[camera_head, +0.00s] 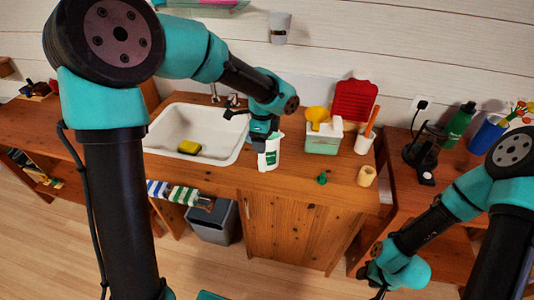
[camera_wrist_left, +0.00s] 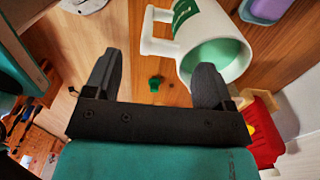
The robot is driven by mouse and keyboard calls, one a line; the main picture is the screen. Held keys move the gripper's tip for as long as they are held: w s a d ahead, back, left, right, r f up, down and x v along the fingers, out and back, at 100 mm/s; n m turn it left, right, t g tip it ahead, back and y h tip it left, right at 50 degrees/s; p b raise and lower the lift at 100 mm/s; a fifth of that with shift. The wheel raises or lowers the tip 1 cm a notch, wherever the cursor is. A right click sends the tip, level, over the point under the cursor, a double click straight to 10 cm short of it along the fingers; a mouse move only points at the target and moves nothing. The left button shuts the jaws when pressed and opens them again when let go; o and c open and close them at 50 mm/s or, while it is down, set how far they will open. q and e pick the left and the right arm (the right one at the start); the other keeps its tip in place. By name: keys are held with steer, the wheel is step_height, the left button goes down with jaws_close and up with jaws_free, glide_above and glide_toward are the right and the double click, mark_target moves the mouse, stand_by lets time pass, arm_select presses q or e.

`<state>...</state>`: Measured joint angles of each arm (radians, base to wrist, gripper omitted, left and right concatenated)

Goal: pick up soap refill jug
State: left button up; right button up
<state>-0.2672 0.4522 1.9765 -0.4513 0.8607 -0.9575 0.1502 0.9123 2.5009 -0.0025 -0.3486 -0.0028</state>
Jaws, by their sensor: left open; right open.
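The soap refill jug (camera_head: 270,155), white with a green label, stands on the wooden counter to the right of the sink. Its top is partly hidden by my left arm's end. In the left wrist view the white jug (camera_wrist_left: 238,52), with green inside its open top, lies beyond the right-hand finger, its handle to the left, ahead of the gap between the fingers. My left gripper (camera_wrist_left: 155,78) is open and empty; I cannot tell if a finger touches the jug. My right gripper (camera_head: 373,283) is low at the right, in front of the cabinet, away from the jug.
A sink (camera_head: 195,133) holds a yellow sponge (camera_head: 189,147). Right of the jug are a green-and-white box (camera_head: 323,139), a red rack (camera_head: 353,100), a white cup (camera_head: 364,143), a small green item (camera_head: 322,178) and a tan cup (camera_head: 367,176). A grey bin (camera_head: 213,223) stands below.

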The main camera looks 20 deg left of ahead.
arm_select(q)
step_height(320, 180, down, 6)
steer(key=shift+r, duration=0.1)
stand_by(0.6)
steer(key=c, duration=1.3)
